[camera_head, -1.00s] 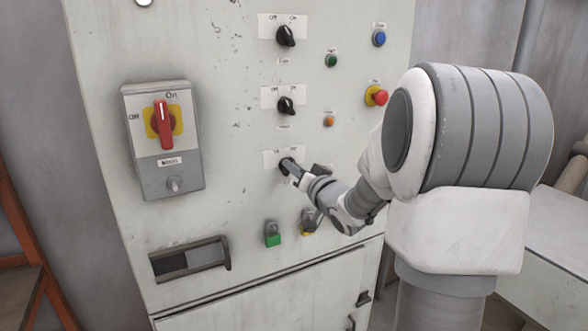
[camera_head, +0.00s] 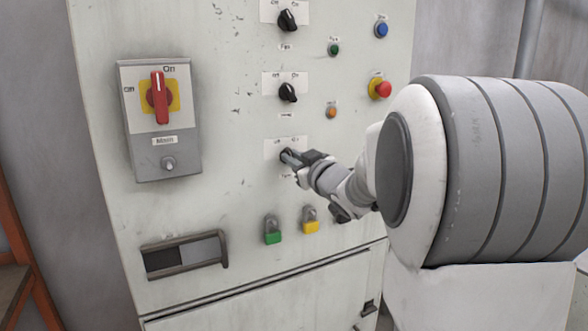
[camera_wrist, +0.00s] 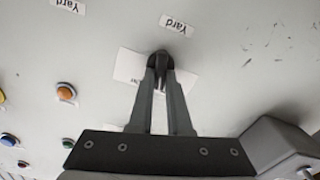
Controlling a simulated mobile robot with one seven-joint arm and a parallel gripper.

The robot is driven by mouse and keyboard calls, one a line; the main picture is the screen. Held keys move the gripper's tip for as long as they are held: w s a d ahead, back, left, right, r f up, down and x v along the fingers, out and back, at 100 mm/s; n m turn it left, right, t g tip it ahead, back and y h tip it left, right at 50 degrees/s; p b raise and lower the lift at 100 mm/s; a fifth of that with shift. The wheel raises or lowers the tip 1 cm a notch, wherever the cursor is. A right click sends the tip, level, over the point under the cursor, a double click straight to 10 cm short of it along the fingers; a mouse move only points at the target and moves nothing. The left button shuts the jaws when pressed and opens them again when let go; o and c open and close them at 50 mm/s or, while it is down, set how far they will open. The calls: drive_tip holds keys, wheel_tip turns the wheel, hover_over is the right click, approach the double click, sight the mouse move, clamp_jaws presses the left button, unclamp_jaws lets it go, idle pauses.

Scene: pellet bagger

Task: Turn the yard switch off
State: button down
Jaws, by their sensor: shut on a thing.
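Two similar black knobs (camera_head: 288,92) sit above. A main switch box with a red handle (camera_head: 158,98) is at left. An orange button (camera_head: 331,113) and a red emergency button (camera_head: 380,89) lie to the right. Green (camera_head: 272,232) and yellow (camera_head: 310,222) padlocks hang below.

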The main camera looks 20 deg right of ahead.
drive_tip(key=shift+a+f+n+b, duration=0.1)
drive_tip(key=shift+n+b, duration=0.8)
drive_tip(key=shift+n, duration=0.4)
drive_tip(key=c, duration=0.9)
unclamp_jaws()
drive_tip(key=shift+o, duration=0.2)
drive_tip(key=shift+s, duration=0.1)
